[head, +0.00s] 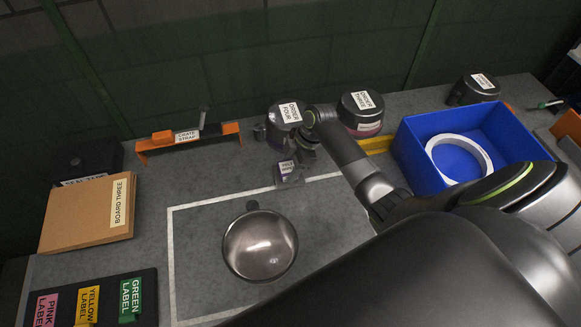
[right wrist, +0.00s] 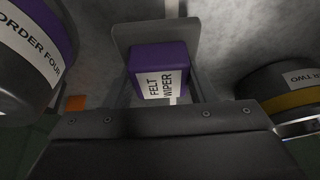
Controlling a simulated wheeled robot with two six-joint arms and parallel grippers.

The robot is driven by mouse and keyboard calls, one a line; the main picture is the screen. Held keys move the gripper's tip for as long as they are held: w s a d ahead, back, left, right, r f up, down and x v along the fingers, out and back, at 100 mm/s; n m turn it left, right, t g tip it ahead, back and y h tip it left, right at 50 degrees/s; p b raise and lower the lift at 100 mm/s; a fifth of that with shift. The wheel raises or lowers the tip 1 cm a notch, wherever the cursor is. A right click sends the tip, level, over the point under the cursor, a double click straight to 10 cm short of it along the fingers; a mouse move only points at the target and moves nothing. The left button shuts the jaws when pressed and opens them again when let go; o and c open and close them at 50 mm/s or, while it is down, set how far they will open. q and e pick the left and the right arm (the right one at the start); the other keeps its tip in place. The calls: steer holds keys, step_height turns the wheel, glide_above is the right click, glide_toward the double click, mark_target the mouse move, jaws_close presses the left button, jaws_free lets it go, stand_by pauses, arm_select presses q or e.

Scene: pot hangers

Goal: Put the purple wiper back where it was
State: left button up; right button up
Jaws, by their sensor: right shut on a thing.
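The purple wiper (right wrist: 160,62), a small block with a white FELT WIPER label, sits between the fingers of my right gripper (right wrist: 165,85). In the head view the wiper (head: 287,169) is small and partly covered by the gripper (head: 289,176), which is shut on it. It is just in front of the ORDER FOUR canister, near the back edge of the white taped outline. My left gripper is not in view.
The ORDER FOUR canister (head: 284,117) and another canister (head: 361,113) stand close behind. A metal bowl (head: 260,245) sits inside the outline. A blue bin (head: 420,155) holding a white ring is right. An orange strap rack (head: 188,139) and BOARD THREE box (head: 85,215) are left.

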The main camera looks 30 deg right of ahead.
steer(key=shift+f, duration=0.8)
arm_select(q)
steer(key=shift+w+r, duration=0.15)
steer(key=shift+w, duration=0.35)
arm_select(e)
steer(key=shift+f, duration=0.1)
steer(key=o, duration=1.2)
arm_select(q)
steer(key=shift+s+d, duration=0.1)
